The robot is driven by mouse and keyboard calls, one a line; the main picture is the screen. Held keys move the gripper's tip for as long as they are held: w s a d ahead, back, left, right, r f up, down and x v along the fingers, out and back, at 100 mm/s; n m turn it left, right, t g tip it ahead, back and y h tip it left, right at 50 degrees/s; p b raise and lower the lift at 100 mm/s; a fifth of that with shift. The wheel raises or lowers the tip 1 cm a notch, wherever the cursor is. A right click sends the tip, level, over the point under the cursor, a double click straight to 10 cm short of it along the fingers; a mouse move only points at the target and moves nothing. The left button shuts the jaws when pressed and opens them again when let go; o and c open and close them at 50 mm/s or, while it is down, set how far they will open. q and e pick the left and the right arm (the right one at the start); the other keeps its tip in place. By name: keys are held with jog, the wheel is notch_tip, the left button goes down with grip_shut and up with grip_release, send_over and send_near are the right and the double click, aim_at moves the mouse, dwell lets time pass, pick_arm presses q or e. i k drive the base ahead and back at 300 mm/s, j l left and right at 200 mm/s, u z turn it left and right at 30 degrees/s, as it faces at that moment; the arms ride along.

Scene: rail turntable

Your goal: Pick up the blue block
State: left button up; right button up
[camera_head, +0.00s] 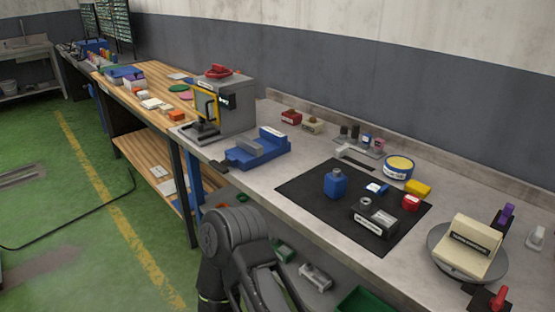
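On the black mat (310,192) on the grey bench stands a blue bottle-like container (335,185) with a narrower top. To its right lies a small blue block with a white part (377,188). A red block (411,202) and a yellow block (418,188) lie further right, at the mat's right edge. A grey arm link of mine rises at the bottom, left of the bench front. No gripper fingers show, and nothing touches the small blue block or the blue container.
A grey box with a round hole (375,220) stands on the mat in front of the small blue block. A blue vise (258,150) is at the left. A round turntable (430,262) bears a cream labelled object (468,248). A blue-and-yellow tin (399,167) stands behind the mat.

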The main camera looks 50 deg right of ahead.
aim_at(335, 182)
jog(key=i, duration=2.35)
jog(key=i+z, duration=0.15)
jog(key=z, duration=4.85)
